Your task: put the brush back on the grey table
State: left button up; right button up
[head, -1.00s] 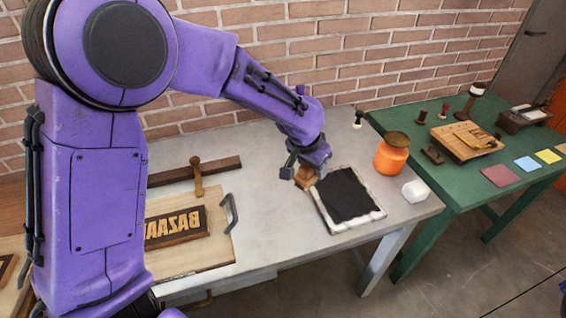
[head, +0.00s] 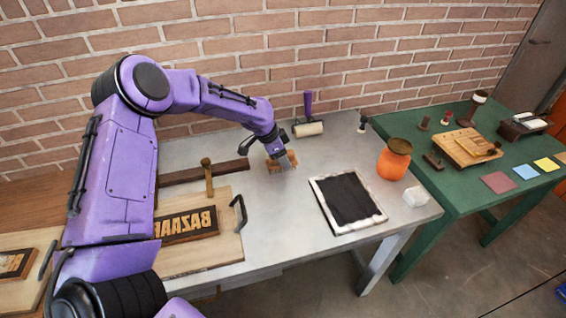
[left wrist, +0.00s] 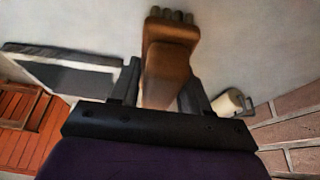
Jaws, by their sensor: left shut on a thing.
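The brush (head: 274,166) is a brown wooden block-like piece on the grey table (head: 290,225), or just above it; I cannot tell if it touches. My left gripper (head: 286,160) is shut on it, left of the black ink slab. In the left wrist view the brush (left wrist: 168,58) sits between the two dark fingers (left wrist: 160,88), its several dark bristle tufts pointing away from the gripper. My right gripper is not in view.
A black slab with a pale frame (head: 347,200) lies to the right. A roller with a purple handle (head: 308,128) stands behind. An orange jar (head: 393,162), a white block (head: 415,196) and a BAZAAR printing board (head: 190,225) are also there. The table's front middle is clear.

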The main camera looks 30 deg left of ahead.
pick_arm(q)
jog(key=shift+s+a+f+p, duration=0.1)
jog(key=shift+s+f+p, duration=0.25)
jog(key=shift+f, duration=0.3)
jog(key=shift+s+f+p, duration=0.3)
jog(key=shift+f+p, duration=0.05)
jog(key=shift+f, duration=0.25)
jog(key=shift+w+a+f, duration=0.1)
jog(key=shift+w+f, duration=0.35)
jog(key=o, duration=1)
jog(key=shift+s+r, duration=0.25)
jog(key=b+v, duration=0.1)
jog(key=v, duration=1)
jog(key=shift+b, duration=0.3)
jog(key=shift+a+r, duration=0.1)
jog(key=shift+r, duration=0.25)
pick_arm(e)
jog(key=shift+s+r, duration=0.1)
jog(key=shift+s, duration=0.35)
pick_arm(q)
jog(key=shift+r, duration=0.1)
